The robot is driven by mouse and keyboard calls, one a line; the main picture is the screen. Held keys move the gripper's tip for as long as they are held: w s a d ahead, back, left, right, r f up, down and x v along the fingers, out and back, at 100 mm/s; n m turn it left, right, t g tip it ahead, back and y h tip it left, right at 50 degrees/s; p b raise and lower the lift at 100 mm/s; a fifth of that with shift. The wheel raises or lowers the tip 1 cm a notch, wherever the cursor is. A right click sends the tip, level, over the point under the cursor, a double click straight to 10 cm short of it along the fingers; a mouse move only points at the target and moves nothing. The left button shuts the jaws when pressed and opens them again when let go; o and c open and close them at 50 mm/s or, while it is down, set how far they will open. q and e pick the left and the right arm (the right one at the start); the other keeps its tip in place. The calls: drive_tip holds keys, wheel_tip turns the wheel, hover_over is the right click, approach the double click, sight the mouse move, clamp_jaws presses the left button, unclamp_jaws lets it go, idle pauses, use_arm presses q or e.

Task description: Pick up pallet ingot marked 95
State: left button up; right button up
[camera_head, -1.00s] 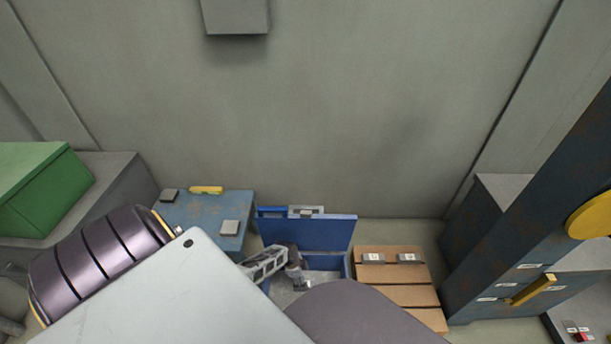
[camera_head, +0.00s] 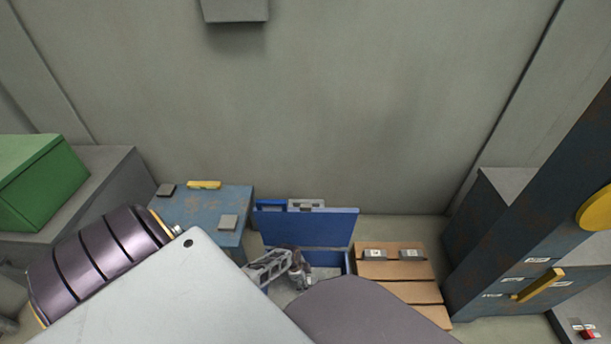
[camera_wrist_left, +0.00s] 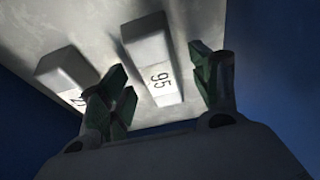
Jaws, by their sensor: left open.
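The ingot marked 95 (camera_wrist_left: 150,52) is a light grey bar in the left wrist view. It lies on a pale floor (camera_wrist_left: 205,18) between dark blue walls. My left gripper (camera_wrist_left: 160,82) is open, with its green-padded fingers to either side of this ingot; I cannot tell whether they touch it. A second ingot (camera_wrist_left: 66,72) lies to its left, its number partly hidden by a finger. In the head view my left gripper (camera_head: 288,268) is down in the open blue box (camera_head: 318,226), whose inside is mostly hidden by my arm. My right gripper is not in view.
A wooden pallet (camera_head: 405,275) right of the box holds two small grey labelled blocks (camera_head: 376,254). A blue table (camera_head: 190,215) with small blocks stands left. A dark blue cabinet (camera_head: 510,255) with a yellow handle stands right. The box's lid stands up at the back.

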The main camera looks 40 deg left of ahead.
sight(308, 280)
use_arm(q)
drive_tip(key=shift+c, duration=0.2)
clamp_jaws()
idle(0.5)
drive_tip(key=shift+r, duration=0.15)
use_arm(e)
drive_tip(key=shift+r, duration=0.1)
use_arm(q)
drive_tip(key=shift+r+p, duration=1.3)
drive_tip(key=shift+r, duration=0.4)
wheel_tip(308, 280, up, 5)
drive_tip(key=p, duration=0.3)
drive_tip(key=shift+r+p, duration=0.35)
drive_tip(key=shift+r, duration=0.35)
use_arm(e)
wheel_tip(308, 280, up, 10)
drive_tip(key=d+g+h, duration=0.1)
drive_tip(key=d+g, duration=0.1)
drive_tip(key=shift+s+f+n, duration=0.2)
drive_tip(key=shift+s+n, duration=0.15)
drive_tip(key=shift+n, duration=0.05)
